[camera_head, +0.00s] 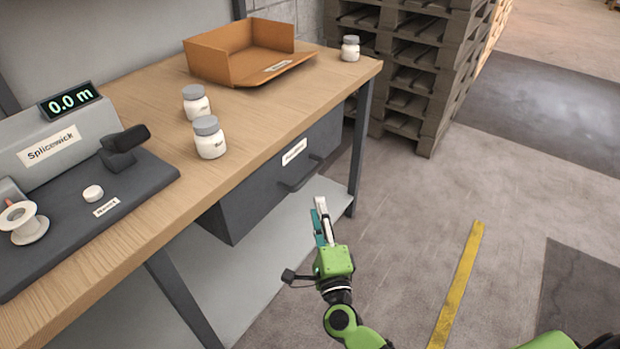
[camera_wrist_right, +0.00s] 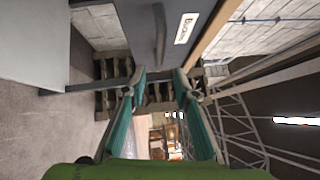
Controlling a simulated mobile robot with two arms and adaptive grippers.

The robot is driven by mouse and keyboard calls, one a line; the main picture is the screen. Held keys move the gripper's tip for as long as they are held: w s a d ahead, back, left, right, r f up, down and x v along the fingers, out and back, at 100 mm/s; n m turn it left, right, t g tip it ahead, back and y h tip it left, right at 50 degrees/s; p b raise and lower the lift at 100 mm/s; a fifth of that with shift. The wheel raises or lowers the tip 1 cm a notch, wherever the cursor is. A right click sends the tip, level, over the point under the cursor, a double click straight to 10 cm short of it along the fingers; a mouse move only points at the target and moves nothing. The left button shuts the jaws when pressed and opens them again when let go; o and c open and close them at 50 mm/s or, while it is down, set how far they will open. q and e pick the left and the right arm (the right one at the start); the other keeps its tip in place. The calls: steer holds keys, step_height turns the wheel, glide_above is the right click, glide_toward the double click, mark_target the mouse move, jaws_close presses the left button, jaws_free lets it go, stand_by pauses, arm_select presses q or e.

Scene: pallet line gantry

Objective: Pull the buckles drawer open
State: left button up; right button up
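The buckles drawer (camera_head: 262,197) is a dark grey box under the wooden tabletop, and its front looks about flush with the table edge. It has a white label (camera_head: 294,152) and a dark bar handle (camera_head: 301,176). In the right wrist view the label (camera_wrist_right: 186,28) begins like "Buckles", and the handle (camera_wrist_right: 160,36) is upright in the picture, beyond the fingertips. My right gripper (camera_head: 320,211) is in front of the drawer, apart from the handle. Its teal fingers (camera_wrist_right: 160,77) are open with nothing between them. My left gripper is out of view.
The workbench (camera_head: 245,130) holds white jars (camera_head: 210,138), an orange-brown open tray (camera_head: 212,65), and a grey measuring device (camera_head: 65,150) reading 0.0 m. Table legs (camera_head: 360,150) flank the drawer. Stacked pallets (camera_head: 430,60) stand behind.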

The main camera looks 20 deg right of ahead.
mark_target(310, 172)
steer(key=w, duration=0.3)
steer(key=w+d+r, duration=0.1)
steer(key=w, duration=0.3)
steer(key=w+b, duration=0.1)
steer(key=w, duration=0.3)
steer(key=shift+d+r, duration=0.15)
steer(key=shift+r, duration=0.05)
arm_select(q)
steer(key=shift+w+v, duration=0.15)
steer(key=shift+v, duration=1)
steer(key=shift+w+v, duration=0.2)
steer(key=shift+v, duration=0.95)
arm_select(e)
steer(key=shift+w+d, duration=0.15)
steer(key=shift+w, duration=0.4)
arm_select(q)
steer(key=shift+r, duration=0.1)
arm_select(e)
steer(key=shift+r, duration=0.1)
jaws_close()
